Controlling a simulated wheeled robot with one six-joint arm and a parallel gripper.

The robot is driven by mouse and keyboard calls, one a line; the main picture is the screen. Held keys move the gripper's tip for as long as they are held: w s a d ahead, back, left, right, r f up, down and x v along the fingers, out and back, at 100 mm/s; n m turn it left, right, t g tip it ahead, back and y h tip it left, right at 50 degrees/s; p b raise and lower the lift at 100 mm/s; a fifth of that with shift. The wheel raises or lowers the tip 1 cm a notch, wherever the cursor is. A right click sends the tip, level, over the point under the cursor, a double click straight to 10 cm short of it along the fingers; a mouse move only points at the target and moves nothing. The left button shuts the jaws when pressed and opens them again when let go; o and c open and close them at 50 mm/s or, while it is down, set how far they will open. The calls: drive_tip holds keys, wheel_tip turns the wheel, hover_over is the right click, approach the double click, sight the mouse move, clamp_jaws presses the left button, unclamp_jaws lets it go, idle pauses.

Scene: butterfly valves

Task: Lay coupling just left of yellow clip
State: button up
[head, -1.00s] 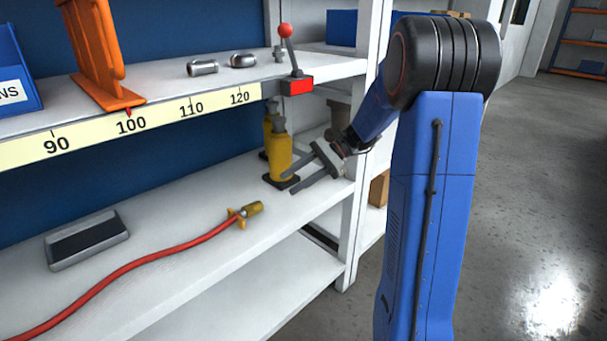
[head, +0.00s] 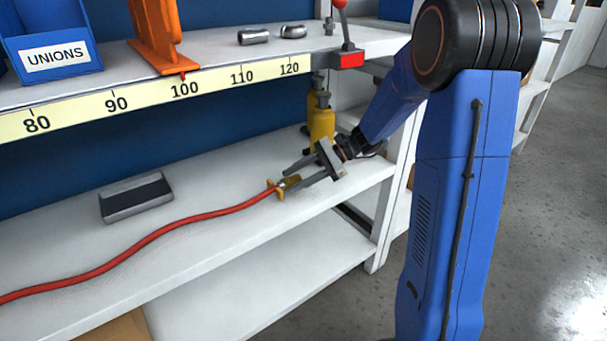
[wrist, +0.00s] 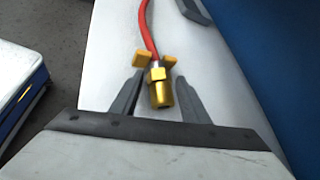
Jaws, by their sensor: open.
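The coupling (head: 292,181) is a brass fitting with yellow wings on the end of a red hose (head: 160,232), lying on the lower shelf. My gripper (head: 285,181) is open around the coupling. In the wrist view the brass coupling (wrist: 161,93) lies between the two spread fingers of my gripper (wrist: 158,78), with visible gaps. Its yellow wings lie just beyond the fingertips. I cannot make out a yellow clip; a red clip (head: 347,60) with a red-knobbed lever sits on the upper shelf edge, right of the 120 mark.
A grey block with a dark top (head: 136,198) lies left on the lower shelf. The upper shelf carries a numbered scale (head: 140,97), an orange stand (head: 157,35), metal fittings (head: 254,37) and a blue UNIONS bin (head: 55,55).

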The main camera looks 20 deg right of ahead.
sight(294, 180)
drive_tip(key=shift+a, duration=0.15)
drive_tip(key=shift+c, duration=0.4)
drive_tip(key=c, duration=0.9)
drive_tip(key=o, duration=0.4)
drive_tip(key=shift+c, duration=1.2)
drive_tip(key=shift+r, duration=0.25)
drive_tip(key=shift+c, duration=0.5)
drive_tip(key=shift+r, duration=2.8)
drive_tip(key=shift+c, duration=0.2)
drive_tip(key=shift+a, duration=0.1)
